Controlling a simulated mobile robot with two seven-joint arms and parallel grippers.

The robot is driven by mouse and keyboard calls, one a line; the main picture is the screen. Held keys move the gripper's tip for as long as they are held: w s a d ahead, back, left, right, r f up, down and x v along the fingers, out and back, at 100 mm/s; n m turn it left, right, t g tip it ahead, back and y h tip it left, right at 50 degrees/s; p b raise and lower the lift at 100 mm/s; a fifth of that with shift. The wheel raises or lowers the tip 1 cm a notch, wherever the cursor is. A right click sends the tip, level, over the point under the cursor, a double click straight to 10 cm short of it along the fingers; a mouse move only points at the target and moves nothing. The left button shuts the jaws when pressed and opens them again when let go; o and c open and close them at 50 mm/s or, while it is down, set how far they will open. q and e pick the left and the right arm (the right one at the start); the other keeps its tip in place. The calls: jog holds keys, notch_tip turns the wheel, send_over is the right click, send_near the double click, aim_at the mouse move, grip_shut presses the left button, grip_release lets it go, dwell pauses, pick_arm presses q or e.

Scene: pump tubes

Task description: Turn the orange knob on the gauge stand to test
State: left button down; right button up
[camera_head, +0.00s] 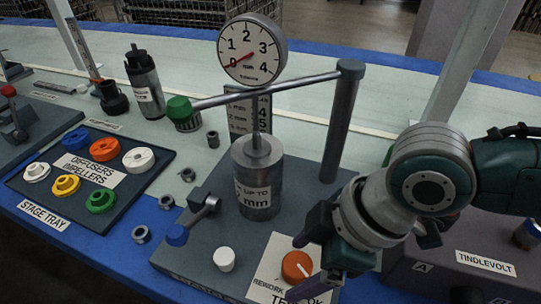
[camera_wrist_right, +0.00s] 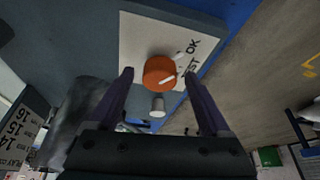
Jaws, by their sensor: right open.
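The orange knob (camera_head: 297,266) sits on a white label plate (camera_head: 268,270) at the front of the grey gauge stand (camera_head: 188,253). The plate reads REWORK, TEST and OK, partly covered by my gripper. A white line runs across the knob's top; which word it points at is unclear. My right gripper (camera_head: 296,268) is open, with its purple fingers on either side of the knob. In the right wrist view the knob (camera_wrist_right: 160,73) lies between the fingertips (camera_wrist_right: 159,74), with gaps on both sides. The round gauge (camera_head: 252,50) has its red needle near 0. My left gripper is out of view.
A stage tray (camera_head: 112,215) with coloured rings is at left; a TINDLEVOLT box (camera_head: 450,250) at right.

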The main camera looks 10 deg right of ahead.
grip_shut()
dwell(0.7)
